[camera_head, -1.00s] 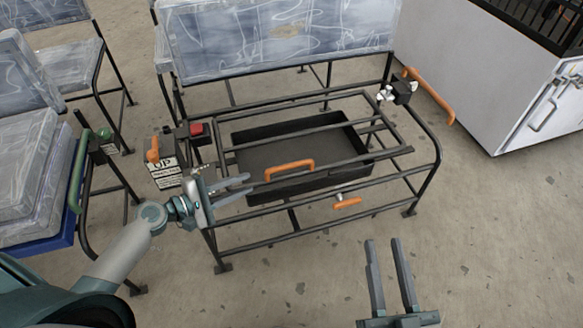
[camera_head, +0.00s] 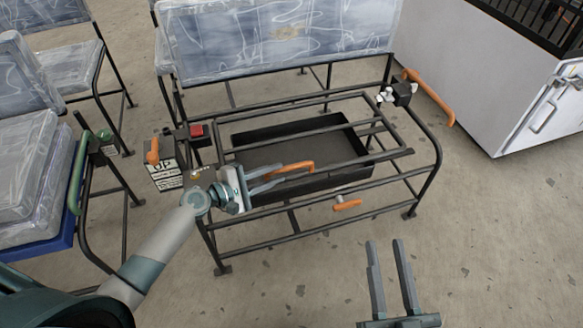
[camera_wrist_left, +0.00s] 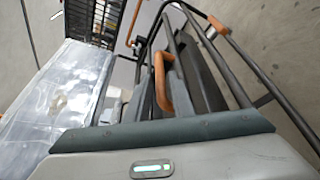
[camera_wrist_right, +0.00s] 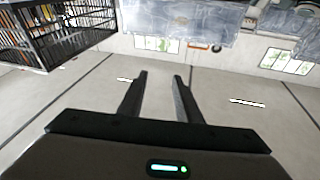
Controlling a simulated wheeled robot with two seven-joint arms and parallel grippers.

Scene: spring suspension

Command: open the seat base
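The seat base is a black tube frame (camera_head: 425,170) with a hinged-looking inner frame (camera_head: 408,152) over a black tray (camera_head: 240,138). An orange handle (camera_head: 305,165) is on the inner frame's front bar; it also shows in the left wrist view (camera_wrist_left: 160,82). My left gripper (camera_head: 278,178) is at the handle's left end, its fingers pointing right along the front bar. The fingers look apart, and part of the handle is hidden behind them; contact cannot be told. My right gripper (camera_head: 388,262) is open and empty over bare floor in front of the frame.
A smaller orange handle (camera_head: 347,204) is on the lower front bar. A red block (camera_head: 199,131) and label plate (camera_head: 165,175) are at the frame's left. A wrapped backrest (camera_head: 280,40) stands behind. A white cabinet (camera_head: 500,80) is at right. The floor in front is clear.

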